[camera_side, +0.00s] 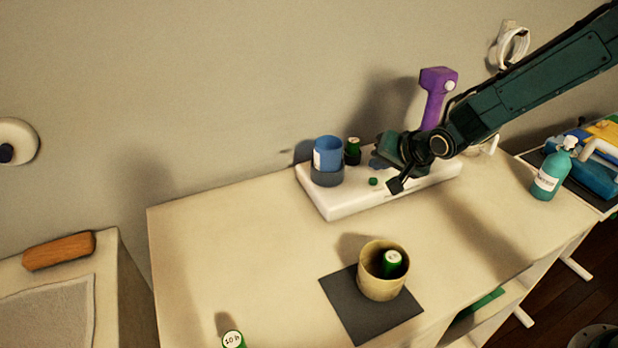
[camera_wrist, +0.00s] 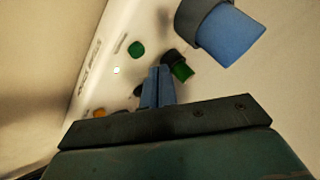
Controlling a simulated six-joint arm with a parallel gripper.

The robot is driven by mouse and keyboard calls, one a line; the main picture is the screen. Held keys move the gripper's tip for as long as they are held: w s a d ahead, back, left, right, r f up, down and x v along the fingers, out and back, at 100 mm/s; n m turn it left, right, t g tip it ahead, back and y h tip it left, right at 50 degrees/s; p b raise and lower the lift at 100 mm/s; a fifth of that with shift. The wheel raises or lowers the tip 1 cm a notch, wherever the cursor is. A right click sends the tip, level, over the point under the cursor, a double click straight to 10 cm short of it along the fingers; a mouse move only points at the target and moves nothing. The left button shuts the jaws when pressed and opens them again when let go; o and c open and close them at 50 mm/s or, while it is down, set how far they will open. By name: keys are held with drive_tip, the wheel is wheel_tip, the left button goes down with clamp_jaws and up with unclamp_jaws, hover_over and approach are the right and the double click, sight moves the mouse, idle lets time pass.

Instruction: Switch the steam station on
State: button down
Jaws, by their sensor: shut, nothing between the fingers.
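The steam station is a long white base (camera_side: 340,205) on the table near the wall, with a blue tank (camera_side: 328,152) in a grey collar at its left end. A purple steamer head (camera_side: 437,90) stands upright behind it. A round green button (camera_side: 373,181) sits on the base; it also shows in the wrist view (camera_wrist: 136,48), with a small white dot (camera_wrist: 116,70) and an orange round part (camera_wrist: 99,112). My gripper (camera_side: 396,186) is over the base, right of the green button. Its fingers are together and empty in the wrist view (camera_wrist: 158,72), apart from the green button in the picture.
A dark green canister (camera_side: 353,150) stands beside the tank. A tan cup (camera_side: 382,283) holding a green canister (camera_side: 391,262) stands on a dark mat (camera_side: 345,310) in front. A teal bottle (camera_side: 550,176) is at the right. The table's left part is clear.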

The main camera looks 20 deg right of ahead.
sight(376, 186)
drive_tip(key=shift+r, duration=1.95)
drive_tip(key=s+d+r+n+g, duration=0.2)
drive_tip(key=s+d+r+n, duration=0.3)
drive_tip(key=s+r, duration=0.85)
drive_tip(key=s+d+n, duration=0.1)
drive_tip(key=s+d, duration=0.1)
drive_tip(key=s, duration=0.9)
drive_tip(key=s+d+n+g+h, duration=0.1)
drive_tip(key=s+d, duration=0.1)
drive_tip(key=s, duration=0.8)
drive_tip(key=shift+s+d+n+g, duration=0.25)
drive_tip(key=shift+s+n+g, duration=0.05)
drive_tip(key=shift+s+n, duration=0.1)
